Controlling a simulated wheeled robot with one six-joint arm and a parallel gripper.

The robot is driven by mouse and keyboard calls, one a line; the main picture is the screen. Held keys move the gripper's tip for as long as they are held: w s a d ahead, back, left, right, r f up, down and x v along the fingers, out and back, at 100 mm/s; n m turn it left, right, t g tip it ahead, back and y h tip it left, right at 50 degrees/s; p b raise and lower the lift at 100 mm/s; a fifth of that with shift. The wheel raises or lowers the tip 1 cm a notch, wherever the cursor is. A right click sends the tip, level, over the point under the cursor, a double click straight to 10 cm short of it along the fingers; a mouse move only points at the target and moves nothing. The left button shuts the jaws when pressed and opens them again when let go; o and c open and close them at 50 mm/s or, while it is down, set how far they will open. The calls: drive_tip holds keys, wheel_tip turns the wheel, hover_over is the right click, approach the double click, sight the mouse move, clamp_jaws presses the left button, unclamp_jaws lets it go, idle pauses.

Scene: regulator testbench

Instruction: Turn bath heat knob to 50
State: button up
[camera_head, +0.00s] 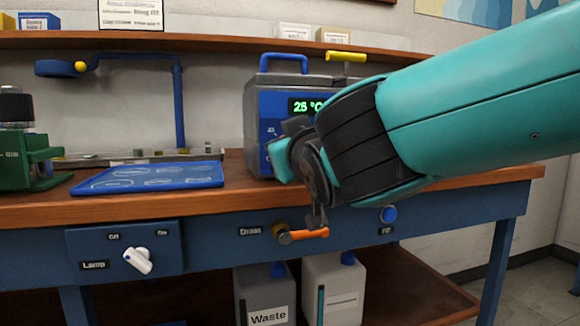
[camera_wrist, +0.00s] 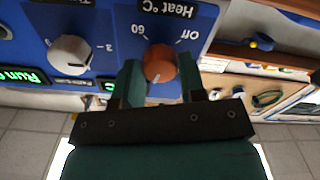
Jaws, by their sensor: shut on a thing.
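The bath (camera_head: 262,103) is a grey box with a blue front panel, and its green display reads 25 °C. In the wrist view, which is upside down, the orange-red heat knob (camera_wrist: 160,62) sits on the blue panel under the label "Heat °C", with "60" and "Off" marked around it. My gripper (camera_wrist: 160,72) has its two teal fingers on either side of the knob and is shut on it. The knob's exact setting is hard to read. In the head view my gripper (camera_head: 281,162) is at the bath's front, and my arm hides the knob.
A second, white knob (camera_wrist: 70,55) is beside the heat knob on the panel. Below the bench edge are an orange drain lever (camera_head: 304,236) and a white lamp knob (camera_head: 138,260). A blue tray (camera_head: 150,180) lies left of the bath.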

drive_tip(key=shift+f+m+b, duration=0.2)
drive_tip(key=shift+m+b, duration=2.25)
drive_tip(key=shift+m, duration=0.45)
drive_tip(key=o, duration=0.9)
drive_tip(key=shift+r, duration=0.15)
drive_tip(key=shift+s, duration=0.1)
drive_tip(key=p+v, duration=0.1)
drive_tip(key=v, duration=1.6)
drive_tip(key=shift+s+r, duration=0.1)
drive_tip(key=shift+s, duration=0.05)
